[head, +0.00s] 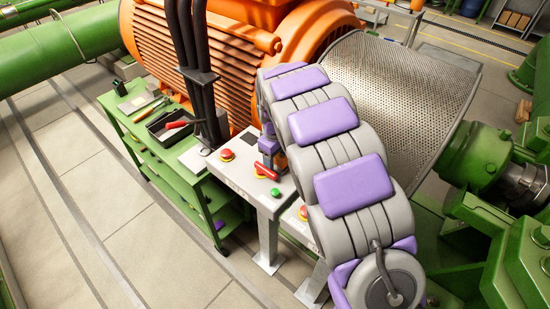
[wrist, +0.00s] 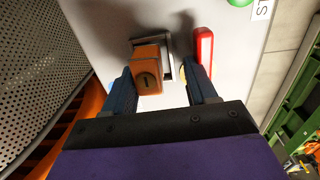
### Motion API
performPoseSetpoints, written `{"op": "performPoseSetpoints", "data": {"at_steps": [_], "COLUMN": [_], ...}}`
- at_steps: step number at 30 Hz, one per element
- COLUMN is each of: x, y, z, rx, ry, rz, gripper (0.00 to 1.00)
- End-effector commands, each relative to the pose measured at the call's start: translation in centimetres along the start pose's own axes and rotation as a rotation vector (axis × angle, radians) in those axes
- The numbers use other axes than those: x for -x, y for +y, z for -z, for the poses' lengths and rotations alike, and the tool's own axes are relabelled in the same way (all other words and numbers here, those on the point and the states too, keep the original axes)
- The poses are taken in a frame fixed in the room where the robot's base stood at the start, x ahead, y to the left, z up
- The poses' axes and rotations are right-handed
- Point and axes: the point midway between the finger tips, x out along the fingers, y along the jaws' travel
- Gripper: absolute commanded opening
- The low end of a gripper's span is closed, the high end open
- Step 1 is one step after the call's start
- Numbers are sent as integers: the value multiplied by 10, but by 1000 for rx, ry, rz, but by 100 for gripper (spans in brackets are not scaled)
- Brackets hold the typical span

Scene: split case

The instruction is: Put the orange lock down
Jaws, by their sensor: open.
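The orange lock (wrist: 149,77) is a block with a dark round keyhole mark on the face towards me. In the wrist view it is against a metal bracket (wrist: 165,58) on the pale panel (wrist: 100,35). My gripper (wrist: 163,88) is open, with one blue finger on each side of the lock. The left finger is close to the lock; I cannot tell if they touch. A clear gap shows on the right. In the head view my gripper (head: 270,148) is over the control stand, and the arm hides most of the lock.
A red handle (wrist: 204,52) is just beyond the right finger; it also shows on the stand (head: 267,172). Red buttons (head: 227,155) and a green button (head: 276,192) are nearby. A green cart (head: 190,185) with a black tray (head: 172,126) stands left. A perforated guard (head: 400,85) is behind.

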Motion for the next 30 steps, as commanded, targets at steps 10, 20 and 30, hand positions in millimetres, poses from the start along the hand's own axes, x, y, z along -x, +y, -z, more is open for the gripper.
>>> {"op": "performPoseSetpoints", "data": {"at_steps": [10,20,30], "x": [39,105,121], "y": [2,0,3], "z": [0,2,-3], "rx": [-1,0,-3], "ry": [4,3,3], "rz": [-2,-4,1], "gripper": [57,57,57]}}
